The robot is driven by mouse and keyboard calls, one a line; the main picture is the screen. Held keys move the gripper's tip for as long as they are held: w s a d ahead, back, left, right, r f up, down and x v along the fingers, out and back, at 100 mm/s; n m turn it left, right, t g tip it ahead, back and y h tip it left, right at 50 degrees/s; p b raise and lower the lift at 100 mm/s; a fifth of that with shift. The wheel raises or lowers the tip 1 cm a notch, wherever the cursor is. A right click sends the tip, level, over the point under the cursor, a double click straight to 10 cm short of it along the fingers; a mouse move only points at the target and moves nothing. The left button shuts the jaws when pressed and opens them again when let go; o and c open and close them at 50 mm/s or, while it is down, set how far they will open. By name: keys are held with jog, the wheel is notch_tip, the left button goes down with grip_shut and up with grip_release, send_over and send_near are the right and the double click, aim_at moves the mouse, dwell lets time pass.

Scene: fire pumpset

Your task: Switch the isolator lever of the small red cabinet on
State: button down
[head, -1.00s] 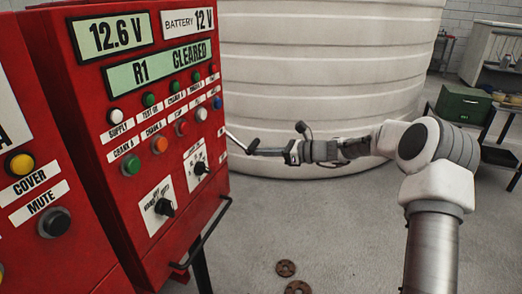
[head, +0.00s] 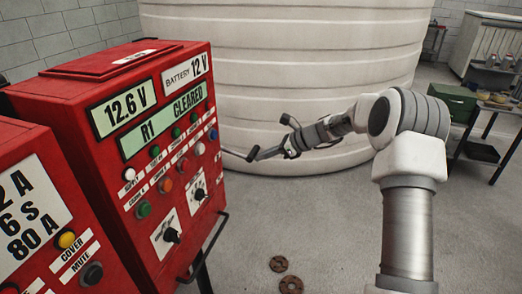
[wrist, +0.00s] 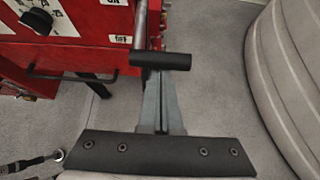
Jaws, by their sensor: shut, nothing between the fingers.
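The small red cabinet (head: 95,135) stands at left in the head view. Its isolator lever (head: 234,153) is a metal rod sticking out of the right side, with a black crossbar grip at its end. In the wrist view the lever's black grip (wrist: 161,61) lies across the top of my fingers, beside the "OFF" label; an "ON" label is above, partly cut off. My gripper (wrist: 161,80) is shut and empty, its fingertips at or just under the grip; I cannot tell whether they touch. In the head view my gripper (head: 268,153) is beside the lever's end.
A black rail (head: 205,250) runs along the cabinet's lower front. A large white ribbed tank (head: 290,80) stands behind the arm. A second red cabinet (head: 30,215) is at near left. A table (head: 490,115) stands at right.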

notch_tip(320, 180, up, 2)
jog(key=shift+a+r+p, duration=0.1)
jog(key=shift+p, duration=0.45)
jog(key=w+a+r+p, duration=0.1)
jog(key=a+r+p, duration=0.2)
jog(key=r+p, duration=0.8)
notch_tip(320, 180, up, 2)
jog(key=shift+w+a+r, duration=0.1)
jog(key=shift+w+a, duration=0.1)
jog(key=shift+w, duration=0.05)
jog(key=s+d+f+b, duration=0.1)
jog(key=s+d+f, duration=0.1)
jog(key=d+f, duration=0.15)
notch_tip(320, 180, up, 9)
jog(key=d+b, duration=0.1)
jog(key=d, duration=0.2)
jog(key=shift+s+h, duration=0.35)
jog(key=shift+h, duration=0.05)
